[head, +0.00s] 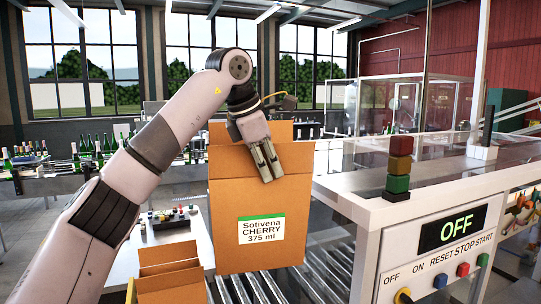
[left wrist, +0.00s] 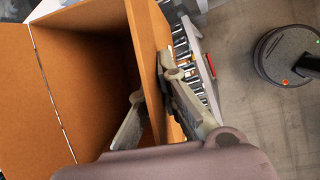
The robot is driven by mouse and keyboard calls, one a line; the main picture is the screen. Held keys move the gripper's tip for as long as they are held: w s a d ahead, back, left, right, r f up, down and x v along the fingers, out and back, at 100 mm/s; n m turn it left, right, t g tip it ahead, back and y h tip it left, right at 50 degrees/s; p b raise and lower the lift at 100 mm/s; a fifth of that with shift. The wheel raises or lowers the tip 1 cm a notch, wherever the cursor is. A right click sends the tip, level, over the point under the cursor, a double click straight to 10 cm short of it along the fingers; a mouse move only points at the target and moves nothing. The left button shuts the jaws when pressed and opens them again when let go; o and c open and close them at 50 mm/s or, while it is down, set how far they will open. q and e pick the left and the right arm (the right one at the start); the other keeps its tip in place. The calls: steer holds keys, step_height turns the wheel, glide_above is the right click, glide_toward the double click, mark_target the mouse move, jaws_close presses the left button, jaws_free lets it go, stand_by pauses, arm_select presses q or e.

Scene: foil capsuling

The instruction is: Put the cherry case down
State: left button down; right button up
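The cherry case (head: 240,190) is an open brown cardboard box with a white and green label reading "Sotivena CHERRY 375 ml". It is roughly upright in the middle of the head view, over the roller conveyor (head: 255,290). My left gripper (head: 268,170) is shut on its near wall. In the left wrist view the gripper (left wrist: 152,80) has one finger inside and one outside that wall; the visible interior of the case (left wrist: 95,75) looks empty. Whether its bottom touches the rollers cannot be told. My right gripper is not in view.
Another open cardboard box (head: 170,290) stands close at the lower left. A machine with a panel reading OFF (head: 455,228) and a stack light (head: 399,165) stands at the right. Green bottles (head: 85,143) stand on a line behind. A dark round base (left wrist: 288,52) is on the floor.

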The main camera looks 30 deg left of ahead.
arm_select(q)
steer(key=s+d+f+m+g, duration=0.3)
steer(key=s+f+m, duration=0.5)
steer(key=f, duration=0.8)
steer(key=s+d+f+m+g+h, duration=0.1)
steer(key=s+d+f+m+g, duration=0.2)
steer(key=s+f+m, duration=0.5)
steer(key=s+d+f+m+g, duration=0.3)
steer(key=s+f+m, duration=0.6)
steer(key=f, duration=1.7)
steer(key=s+d, duration=0.2)
steer(key=s, duration=0.1)
steer(key=shift+s+f+h, duration=0.15)
steer(key=shift+h, duration=0.25)
